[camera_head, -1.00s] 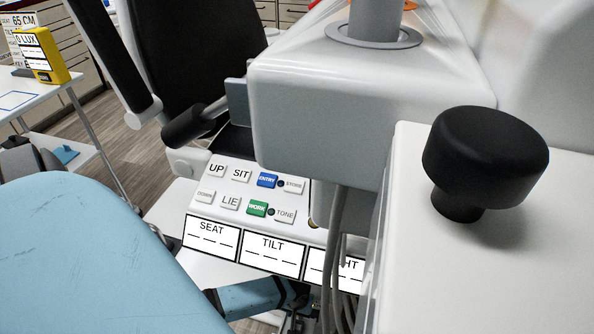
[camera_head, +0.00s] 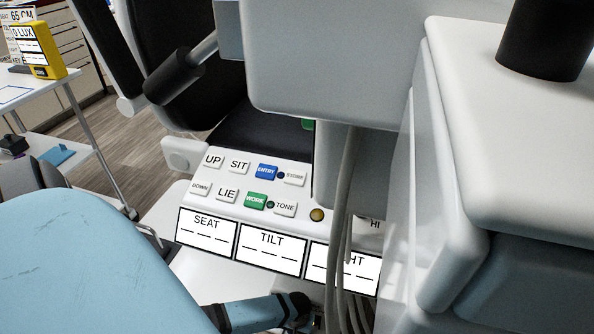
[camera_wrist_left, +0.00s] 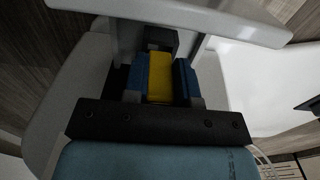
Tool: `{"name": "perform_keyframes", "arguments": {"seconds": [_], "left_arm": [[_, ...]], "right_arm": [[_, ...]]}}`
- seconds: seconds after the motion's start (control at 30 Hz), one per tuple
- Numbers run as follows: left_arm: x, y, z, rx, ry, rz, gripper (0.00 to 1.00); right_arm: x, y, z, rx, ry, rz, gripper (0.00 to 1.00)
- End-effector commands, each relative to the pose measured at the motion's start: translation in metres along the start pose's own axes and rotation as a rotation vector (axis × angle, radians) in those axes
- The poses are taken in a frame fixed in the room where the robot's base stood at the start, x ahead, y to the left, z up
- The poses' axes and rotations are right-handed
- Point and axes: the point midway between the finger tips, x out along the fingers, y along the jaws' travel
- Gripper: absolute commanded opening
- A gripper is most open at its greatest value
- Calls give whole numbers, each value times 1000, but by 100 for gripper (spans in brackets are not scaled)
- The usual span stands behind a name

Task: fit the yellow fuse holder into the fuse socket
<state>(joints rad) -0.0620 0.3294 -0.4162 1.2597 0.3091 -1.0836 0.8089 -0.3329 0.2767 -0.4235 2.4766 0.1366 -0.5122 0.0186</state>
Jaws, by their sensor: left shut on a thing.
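In the left wrist view my left gripper (camera_wrist_left: 160,76) has its blue fingers shut on the yellow fuse holder (camera_wrist_left: 160,77), one on either side. A small dark block (camera_wrist_left: 162,40) lies just beyond the holder, against a grey housing. I cannot tell whether it is the fuse socket, nor whether the holder touches it. In the head view my blue arm link with a black end shows at the bottom, under the control panel. The fuse holder and the gripper's fingers are not visible there. My right gripper is in neither current view.
A control panel (camera_head: 236,178) with UP, SIT, ENTRY and other buttons stands above three blank displays (camera_head: 271,251). Grey cables (camera_head: 341,230) hang beside them. A white cabinet (camera_head: 515,130) with a black knob (camera_head: 545,40) fills the right. A yellow meter (camera_head: 40,50) stands far left.

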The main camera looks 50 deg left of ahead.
Motion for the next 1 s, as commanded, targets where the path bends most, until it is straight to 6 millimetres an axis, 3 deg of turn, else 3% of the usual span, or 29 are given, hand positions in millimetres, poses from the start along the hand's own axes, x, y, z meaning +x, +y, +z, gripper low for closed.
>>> {"name": "perform_keyframes", "arguments": {"seconds": [0.43,0.47,0.57,0.87,1.0], "left_arm": [[11,0,0,-1,0,0,2],[11,0,0,-1,0,0,27],[11,0,0,0,0,0,50],[10,0,0,0,0,0,50],[-4,0,0,2,1,0,50]], "right_arm": [[0,0,0,-4,4,2,50],[0,0,0,-4,4,2,50],[1,0,0,-4,5,2,50],[1,0,0,-4,6,1,50],[1,0,-2,1,4,0,50]]}}
